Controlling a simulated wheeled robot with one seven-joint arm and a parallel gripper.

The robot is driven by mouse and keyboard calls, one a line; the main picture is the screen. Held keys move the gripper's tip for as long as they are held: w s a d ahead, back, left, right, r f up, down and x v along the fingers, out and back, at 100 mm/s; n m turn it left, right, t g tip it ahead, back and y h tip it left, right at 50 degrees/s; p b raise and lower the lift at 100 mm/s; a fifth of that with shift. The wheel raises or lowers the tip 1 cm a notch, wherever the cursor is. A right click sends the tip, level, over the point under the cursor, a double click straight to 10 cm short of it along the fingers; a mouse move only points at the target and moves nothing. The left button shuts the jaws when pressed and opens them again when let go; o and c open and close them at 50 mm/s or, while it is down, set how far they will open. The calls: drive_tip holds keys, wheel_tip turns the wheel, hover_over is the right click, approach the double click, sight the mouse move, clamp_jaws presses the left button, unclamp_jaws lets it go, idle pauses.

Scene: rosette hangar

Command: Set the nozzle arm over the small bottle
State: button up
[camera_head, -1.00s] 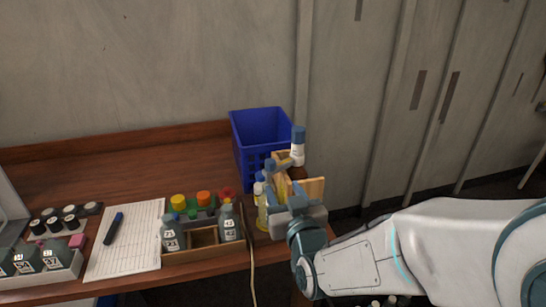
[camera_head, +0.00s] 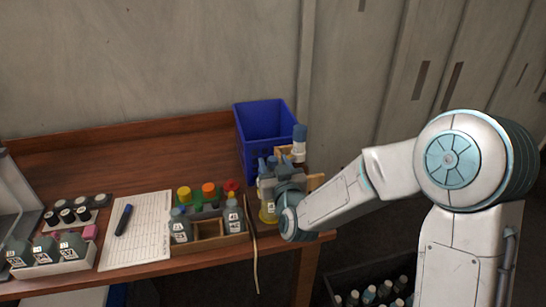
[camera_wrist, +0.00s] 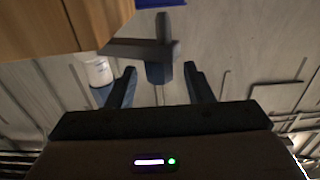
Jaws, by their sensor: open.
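My gripper (camera_head: 267,168) is open at the right end of the desk, by a wooden stand (camera_head: 315,181). In the wrist view its two fingers (camera_wrist: 160,82) are spread, with the grey end of what looks like the nozzle arm (camera_wrist: 160,62) between and beyond them. I cannot tell whether they touch it. A white bottle with a blue cap (camera_head: 299,147) is by the stand; it also shows in the wrist view (camera_wrist: 97,71), left of the arm. A small bottle with yellow liquid (camera_head: 267,213) is partly hidden below my gripper.
A blue basket (camera_head: 264,130) stands behind the stand. A wooden tray (camera_head: 208,247) with bottles is to the left, beside a written sheet (camera_head: 140,225) with a marker (camera_head: 124,220). A cable (camera_head: 254,262) hangs over the front edge. A crate of bottles (camera_head: 345,279) is below right.

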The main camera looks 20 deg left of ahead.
drive_tip(key=shift+x, duration=0.95)
clamp_jaws()
